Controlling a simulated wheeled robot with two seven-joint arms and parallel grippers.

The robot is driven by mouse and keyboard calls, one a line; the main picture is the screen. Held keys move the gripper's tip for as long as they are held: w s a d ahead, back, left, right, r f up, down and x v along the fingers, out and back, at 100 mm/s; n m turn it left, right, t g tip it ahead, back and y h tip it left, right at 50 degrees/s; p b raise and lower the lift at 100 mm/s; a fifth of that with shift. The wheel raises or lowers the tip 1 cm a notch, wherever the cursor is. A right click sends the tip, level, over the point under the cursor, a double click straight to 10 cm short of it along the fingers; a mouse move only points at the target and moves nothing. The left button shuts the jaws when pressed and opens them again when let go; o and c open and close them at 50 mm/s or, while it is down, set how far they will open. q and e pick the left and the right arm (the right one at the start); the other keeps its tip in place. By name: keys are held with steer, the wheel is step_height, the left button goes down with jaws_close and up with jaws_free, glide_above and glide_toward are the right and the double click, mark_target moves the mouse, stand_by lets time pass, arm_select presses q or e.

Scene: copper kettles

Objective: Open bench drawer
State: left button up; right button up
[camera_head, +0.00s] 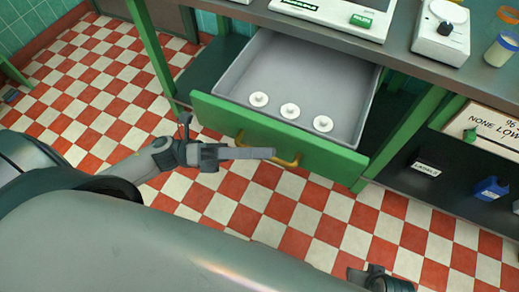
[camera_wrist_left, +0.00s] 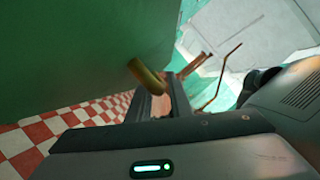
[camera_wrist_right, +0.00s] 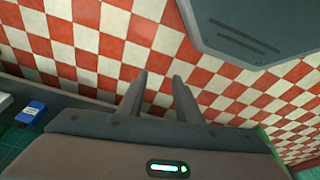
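The green-fronted bench drawer (camera_head: 270,136) stands pulled well out from the bench, its grey inside showing. Its curved brass handle (camera_head: 288,161) is on the front. My left gripper (camera_head: 262,153) is at the handle, its fingers crossing over part of it. In the left wrist view, the brass handle (camera_wrist_left: 147,78) meets the fingertips of my left gripper (camera_wrist_left: 166,98). Whether the fingers are closed on it is hard to see. My right gripper (camera_wrist_right: 160,82) is open and empty above the floor; in the head view only a bit of it shows at the bottom edge.
Three small white round pieces (camera_head: 289,110) lie in the drawer. Above it is the grey bench top (camera_head: 400,52) with appliances. An open shelf (camera_head: 440,180) with a blue container (camera_head: 491,188) is at the right. The checkered floor (camera_head: 100,85) at the left is clear.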

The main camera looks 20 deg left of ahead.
stand_by(0.4)
